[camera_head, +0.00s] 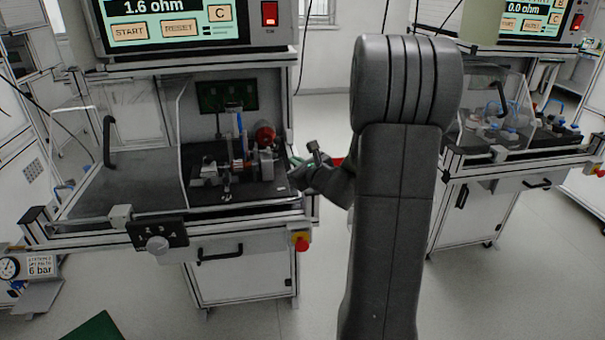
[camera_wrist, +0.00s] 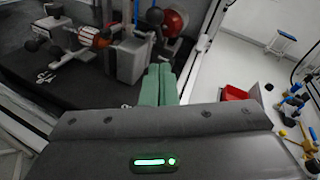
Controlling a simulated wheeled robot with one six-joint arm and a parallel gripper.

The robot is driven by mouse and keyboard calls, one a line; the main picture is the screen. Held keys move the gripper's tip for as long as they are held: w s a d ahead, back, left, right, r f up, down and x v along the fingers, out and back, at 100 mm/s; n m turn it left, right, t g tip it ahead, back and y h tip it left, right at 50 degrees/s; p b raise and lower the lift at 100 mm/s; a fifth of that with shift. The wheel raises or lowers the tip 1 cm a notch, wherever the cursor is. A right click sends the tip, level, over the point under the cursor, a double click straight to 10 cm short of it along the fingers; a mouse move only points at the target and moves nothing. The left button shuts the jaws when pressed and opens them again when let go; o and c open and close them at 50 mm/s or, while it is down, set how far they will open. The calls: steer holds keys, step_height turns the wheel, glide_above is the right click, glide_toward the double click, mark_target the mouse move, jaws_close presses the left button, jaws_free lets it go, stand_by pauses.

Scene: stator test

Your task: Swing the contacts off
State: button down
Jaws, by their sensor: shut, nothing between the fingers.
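The test fixture (camera_head: 262,166) stands on the dark bed of the left station, with a copper-wound stator (camera_head: 240,165) on it. A blue upright part (camera_head: 239,124) and a red round part (camera_head: 265,138) rise from it. Which parts are the contacts, and whether they touch the stator, I cannot tell. The wrist view shows the stator (camera_wrist: 97,38), a grey block (camera_wrist: 131,58) and the red part (camera_wrist: 173,21). My gripper (camera_wrist: 159,72) has its green fingers shut and empty, beside the fixture's right end. In the head view my gripper (camera_head: 302,163) is partly hidden by my wrist.
The left station's display (camera_head: 165,10) reads 1.6 ohm. Its clear guard (camera_head: 145,130) stands at the left of the bed. Another station (camera_head: 520,140) stands at right. A red bin (camera_wrist: 238,94) lies beyond the bed.

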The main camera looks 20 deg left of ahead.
steer(key=a, duration=0.1)
steer(key=w+a+r+p, duration=0.1)
steer(key=w+a+r, duration=0.1)
steer(key=a, duration=0.1)
steer(key=shift+r+p, duration=0.1)
steer(key=shift+p, duration=0.3)
